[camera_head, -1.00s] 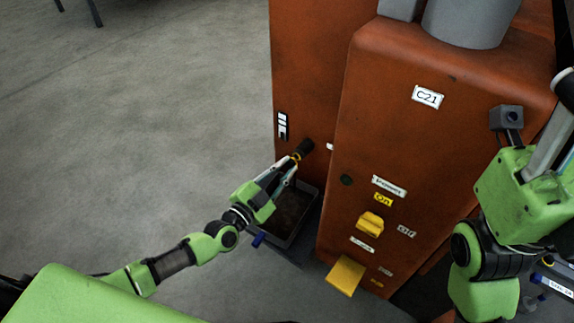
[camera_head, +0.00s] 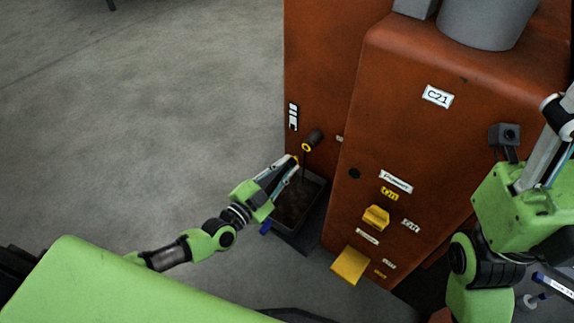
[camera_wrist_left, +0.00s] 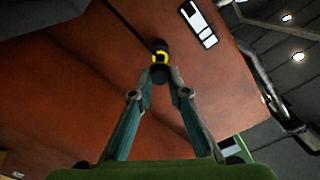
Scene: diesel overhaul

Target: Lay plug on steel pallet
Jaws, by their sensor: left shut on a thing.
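The plug (camera_wrist_left: 160,74) is a small dark piece between the fingertips of my left gripper (camera_wrist_left: 160,82). In the head view the left gripper (camera_head: 293,165) is shut on the plug, and a bit of yellow (camera_head: 295,160) shows at its tips. The tips are just below and left of a black drain spout (camera_head: 314,139) with a yellow ring, and apart from it. A thin dark stream (camera_head: 303,170) runs down from the spout. My right gripper (camera_head: 548,145) is partly in view at the right edge; its fingertips are unclear. I cannot make out a steel pallet.
A dark tray (camera_head: 275,228) with dark liquid stands on the floor under the spout. The orange machine (camera_head: 400,120), labelled C21, fills the right half. The floor at left is clear.

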